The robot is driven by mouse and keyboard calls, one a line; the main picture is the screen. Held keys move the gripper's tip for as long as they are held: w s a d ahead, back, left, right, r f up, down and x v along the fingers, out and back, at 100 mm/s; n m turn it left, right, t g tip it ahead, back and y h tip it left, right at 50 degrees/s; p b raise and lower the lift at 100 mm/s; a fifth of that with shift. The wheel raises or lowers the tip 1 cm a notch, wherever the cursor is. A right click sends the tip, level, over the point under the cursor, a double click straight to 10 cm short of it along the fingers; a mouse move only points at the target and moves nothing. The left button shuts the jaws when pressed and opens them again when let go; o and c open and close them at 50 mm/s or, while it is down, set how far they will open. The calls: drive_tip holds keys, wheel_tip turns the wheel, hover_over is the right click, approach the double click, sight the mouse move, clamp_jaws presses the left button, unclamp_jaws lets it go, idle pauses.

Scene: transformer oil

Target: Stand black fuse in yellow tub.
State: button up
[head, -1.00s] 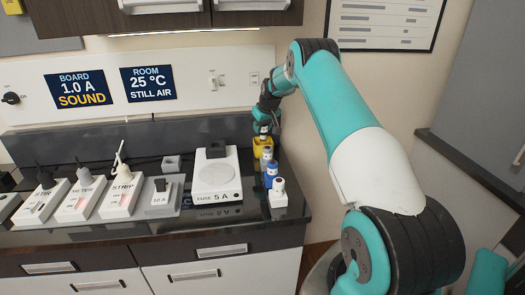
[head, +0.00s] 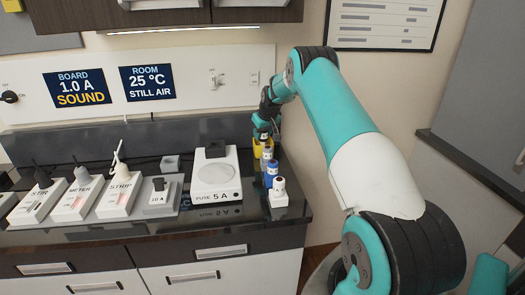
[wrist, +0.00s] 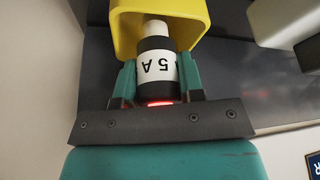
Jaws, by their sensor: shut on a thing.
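My gripper (wrist: 155,82) is shut on the black fuse (wrist: 155,94), a black cylinder with a white "5 A" label and a white end. Its white end overlaps the mouth of the yellow tub (wrist: 122,38) in the wrist view; how deep it reaches in I cannot tell. In the head view the yellow tub (head: 257,150) stands at the back right of the counter. My gripper (head: 263,138) is right above it there, and the fuse is mostly hidden.
The wall is close behind.

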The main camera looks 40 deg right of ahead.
drive_tip(key=o, duration=1)
drive_tip(key=b+v, duration=0.2)
drive_tip(key=v, duration=1)
drive_tip(key=shift+b, duration=0.35)
